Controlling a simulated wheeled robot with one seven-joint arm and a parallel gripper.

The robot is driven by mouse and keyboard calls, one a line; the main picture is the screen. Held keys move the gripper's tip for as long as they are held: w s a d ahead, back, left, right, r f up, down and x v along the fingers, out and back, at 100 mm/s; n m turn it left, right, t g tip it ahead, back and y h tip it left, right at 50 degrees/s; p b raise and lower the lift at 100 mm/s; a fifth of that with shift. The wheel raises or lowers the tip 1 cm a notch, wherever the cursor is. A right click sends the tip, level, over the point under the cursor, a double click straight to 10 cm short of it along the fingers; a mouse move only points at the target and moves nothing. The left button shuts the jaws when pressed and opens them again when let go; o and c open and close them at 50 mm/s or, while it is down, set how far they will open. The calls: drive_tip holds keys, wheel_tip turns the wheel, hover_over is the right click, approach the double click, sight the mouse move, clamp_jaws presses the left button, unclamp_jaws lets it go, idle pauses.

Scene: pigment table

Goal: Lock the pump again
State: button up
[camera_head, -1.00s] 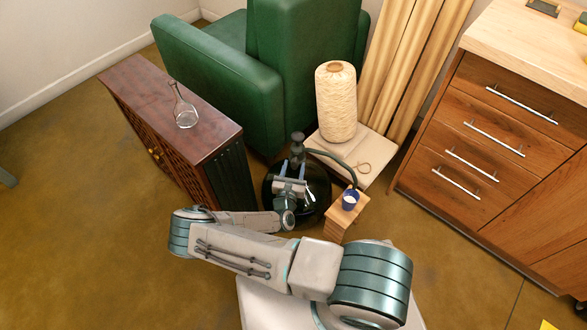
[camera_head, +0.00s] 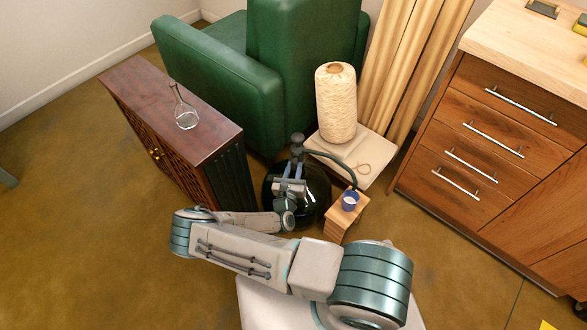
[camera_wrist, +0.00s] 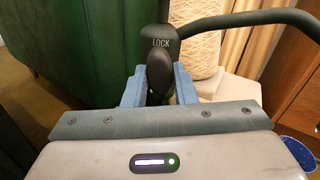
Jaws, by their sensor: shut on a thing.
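The pump is a black round vessel (camera_head: 318,190) on the floor with a dark upright pump head (camera_head: 297,142). A black hose curves from it to the right. My gripper (camera_head: 293,167) is at the pump's neck, below the head. In the wrist view, my gripper (camera_wrist: 160,85) has its two blue fingers on either side of a black rounded part of the pump head (camera_wrist: 160,68). It is shut on that part. The word LOCK shows just above it. The exact finger contact is partly hidden by the gripper's body.
A blue cup (camera_head: 350,200) with pale contents stands on a small wooden stool (camera_head: 342,222) near the hose's end. A twine spool (camera_head: 336,100) stands behind. A dark cabinet (camera_head: 190,140) with a glass flask (camera_head: 184,112), a green armchair (camera_head: 235,90) and wooden drawers (camera_head: 490,140) surround the pump.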

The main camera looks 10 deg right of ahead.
drive_tip(key=n, duration=0.4)
drive_tip(key=shift+n, duration=0.3)
drive_tip(key=n, duration=0.3)
drive_tip(key=shift+n, duration=0.3)
drive_tip(key=n, duration=0.4)
drive_tip(key=shift+r, duration=0.1)
drive_tip(key=shift+n+b, duration=0.35)
drive_tip(key=shift+n, duration=1.55)
drive_tip(key=o, duration=1)
drive_tip(key=p+v, duration=0.1)
drive_tip(key=v, duration=1.2)
drive_tip(key=shift+s+a, duration=0.1)
drive_tip(key=shift+s, duration=0.35)
